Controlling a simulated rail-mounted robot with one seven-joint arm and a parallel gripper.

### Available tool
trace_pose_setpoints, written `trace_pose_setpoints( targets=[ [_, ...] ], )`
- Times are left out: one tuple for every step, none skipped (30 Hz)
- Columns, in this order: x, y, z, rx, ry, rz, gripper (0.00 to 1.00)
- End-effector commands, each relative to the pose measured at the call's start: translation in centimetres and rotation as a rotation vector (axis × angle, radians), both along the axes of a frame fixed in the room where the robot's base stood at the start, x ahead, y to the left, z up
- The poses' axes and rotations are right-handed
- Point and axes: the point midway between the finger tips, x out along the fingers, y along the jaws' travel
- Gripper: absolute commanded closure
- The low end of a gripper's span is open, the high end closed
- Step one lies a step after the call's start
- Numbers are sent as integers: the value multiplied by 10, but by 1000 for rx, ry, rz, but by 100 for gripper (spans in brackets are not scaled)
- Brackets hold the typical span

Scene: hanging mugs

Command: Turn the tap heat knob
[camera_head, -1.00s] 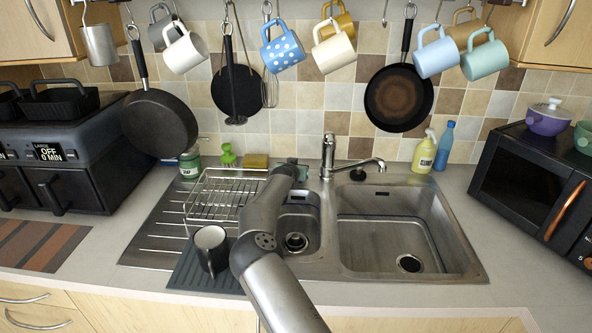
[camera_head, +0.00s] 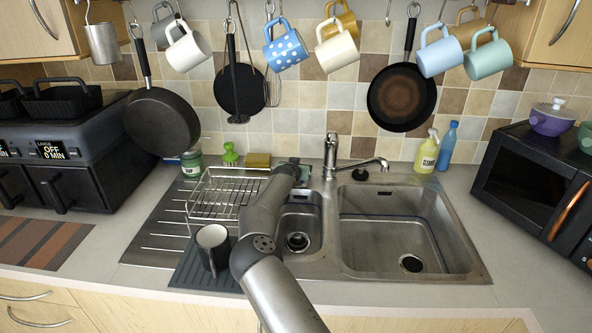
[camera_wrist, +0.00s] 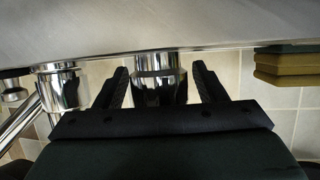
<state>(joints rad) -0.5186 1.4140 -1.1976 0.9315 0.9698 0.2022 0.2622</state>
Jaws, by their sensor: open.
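The chrome tap (camera_head: 331,152) stands behind the sink, its spout (camera_head: 368,163) pointing right over the large basin. My gripper is at the back of the sink, just left of the tap in the head view (camera_head: 300,171). In the wrist view, which appears upside down, my gripper (camera_wrist: 160,92) is open. A short chrome cylinder (camera_wrist: 158,72), apparently the heat knob, stands between the two fingers with small gaps each side. The gripper hides it in the head view. The tap body (camera_wrist: 60,88) shows to the left in the wrist view.
A wire dish rack (camera_head: 222,195) and a dark mug (camera_head: 213,250) stand left of my arm. A sponge (camera_head: 258,160) lies behind the rack. A dark round piece (camera_head: 359,174) sits right of the tap. Mugs and pans hang above; the large basin (camera_head: 395,230) is empty.

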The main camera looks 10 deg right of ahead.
Motion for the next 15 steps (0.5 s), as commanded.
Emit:
trace_pose_setpoints(
  targets=[
    [-2,1,2,2,-2,-1,36],
    [-3,2,4,3,-4,-1,36],
    [-6,3,6,3,-5,-2,36],
    [-9,5,7,4,-6,-1,36],
    [-13,6,9,6,-6,-2,36],
    [-18,9,10,6,-5,-2,36],
    [-23,12,11,7,-3,-1,36],
    [-29,14,13,7,-2,0,36],
    [-36,17,18,7,-5,0,36],
    [-42,20,19,7,-3,0,36],
    [-49,23,21,7,-3,1,36],
    [-57,27,25,7,-2,1,36],
    [-63,30,28,6,-2,2,36],
    [-70,32,30,5,-1,2,36],
    [-79,36,33,6,1,3,36]
  ],
)
